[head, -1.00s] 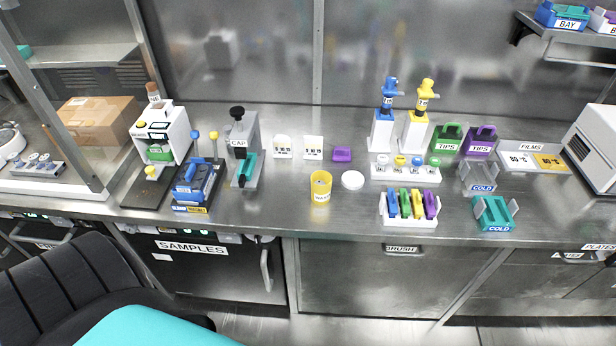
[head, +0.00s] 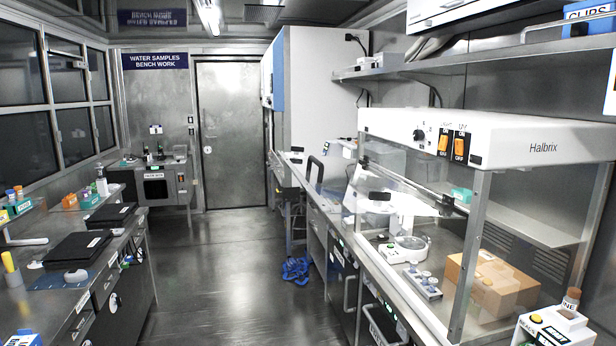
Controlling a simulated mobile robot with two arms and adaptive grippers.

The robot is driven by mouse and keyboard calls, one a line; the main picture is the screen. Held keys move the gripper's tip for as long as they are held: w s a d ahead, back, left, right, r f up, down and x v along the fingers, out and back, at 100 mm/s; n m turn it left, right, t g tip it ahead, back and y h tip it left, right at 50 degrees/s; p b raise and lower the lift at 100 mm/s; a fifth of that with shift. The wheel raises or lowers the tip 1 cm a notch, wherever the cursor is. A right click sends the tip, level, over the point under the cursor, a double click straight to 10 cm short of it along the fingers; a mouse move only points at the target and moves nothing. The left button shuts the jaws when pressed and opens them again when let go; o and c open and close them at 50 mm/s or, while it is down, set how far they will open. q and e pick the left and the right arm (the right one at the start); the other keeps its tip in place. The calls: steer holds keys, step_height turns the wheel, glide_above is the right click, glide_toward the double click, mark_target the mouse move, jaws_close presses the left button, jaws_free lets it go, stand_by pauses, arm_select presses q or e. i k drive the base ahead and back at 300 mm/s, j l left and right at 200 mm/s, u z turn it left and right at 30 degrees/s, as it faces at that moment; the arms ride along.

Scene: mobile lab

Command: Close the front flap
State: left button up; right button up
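The hood (head: 530,148) marked "Halbrix" stands on the right bench, with a white top and metal posts. Its front flap (head: 420,180) appears to be the clear pane on the aisle side. A dark bar with pale parts (head: 448,206) shows near the pane's lower edge. The bench-level front below that bar looks uncovered. The pane is see-through, so its exact tilt is hard to tell. Neither of my grippers is in view.
Inside the hood are a cardboard box (head: 492,284), a round white device (head: 404,250) and a small rack (head: 423,282). A white device (head: 552,328) stands outside at lower right. The aisle floor (head: 225,270) is clear except for a blue item (head: 296,269).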

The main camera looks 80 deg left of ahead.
mark_target(336, 184)
steer(key=u, duration=2.35)
